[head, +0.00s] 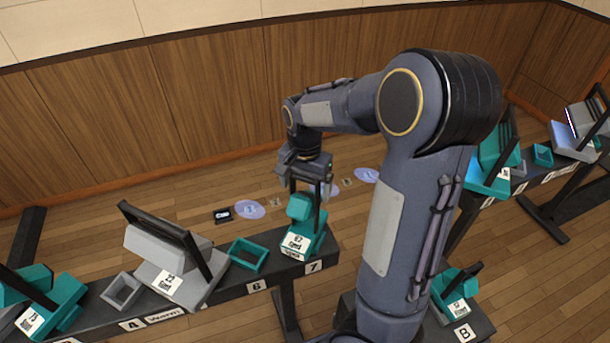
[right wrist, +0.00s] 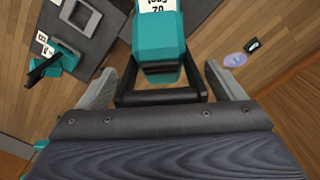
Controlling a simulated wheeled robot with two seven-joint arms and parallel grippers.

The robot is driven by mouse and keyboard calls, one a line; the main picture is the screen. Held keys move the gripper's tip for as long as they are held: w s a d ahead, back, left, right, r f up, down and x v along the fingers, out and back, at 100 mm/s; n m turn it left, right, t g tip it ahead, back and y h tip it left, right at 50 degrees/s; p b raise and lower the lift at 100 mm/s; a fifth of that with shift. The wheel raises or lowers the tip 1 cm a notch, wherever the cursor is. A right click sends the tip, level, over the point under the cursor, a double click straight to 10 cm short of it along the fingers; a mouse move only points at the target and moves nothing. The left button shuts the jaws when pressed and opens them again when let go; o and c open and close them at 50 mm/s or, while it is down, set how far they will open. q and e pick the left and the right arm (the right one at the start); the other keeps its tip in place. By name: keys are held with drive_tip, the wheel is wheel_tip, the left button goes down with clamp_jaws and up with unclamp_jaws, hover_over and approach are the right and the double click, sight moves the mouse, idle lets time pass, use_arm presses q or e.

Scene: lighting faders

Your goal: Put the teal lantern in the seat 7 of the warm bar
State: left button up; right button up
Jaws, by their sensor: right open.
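The teal lantern (head: 302,212), with a white label and a dark upright handle, stands at the end of the warm bar (head: 223,289), above the plate marked 7 (head: 313,266). Its base covers the seat, so I cannot tell how fully it sits in it. My right gripper (head: 307,190) is directly above the lantern, pointing down. In the right wrist view the open fingers (right wrist: 163,82) stand on either side of the black handle (right wrist: 160,97), with gaps visible. The lantern's teal body (right wrist: 158,38) shows there too. My left gripper is not in view.
A grey lantern (head: 170,262) and an empty teal frame (head: 248,255) stand left of the lantern on the bar. An empty grey frame (head: 123,291) is further left. Another bar with teal lanterns (head: 497,160) is at the right. Floor shows behind the warm bar.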

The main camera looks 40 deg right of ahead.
wheel_tip(320, 180, up, 11)
drive_tip(key=shift+r, duration=0.2)
drive_tip(key=shift+s+r, duration=0.1)
drive_tip(key=shift+r, duration=0.15)
drive_tip(key=s+a+f+n+t+y, duration=0.2)
drive_tip(key=s+a+n, duration=0.3)
drive_tip(key=s, duration=0.3)
drive_tip(key=s+a+f+n+t+y, duration=0.1)
drive_tip(key=s+a+f+n+t, duration=0.2)
drive_tip(key=s+a+n, duration=0.3)
drive_tip(key=s+a, duration=0.2)
drive_tip(key=s, duration=0.1)
drive_tip(key=shift+a+t+y, duration=0.25)
drive_tip(key=shift+t+y, duration=0.05)
drive_tip(key=shift+y, duration=0.1)
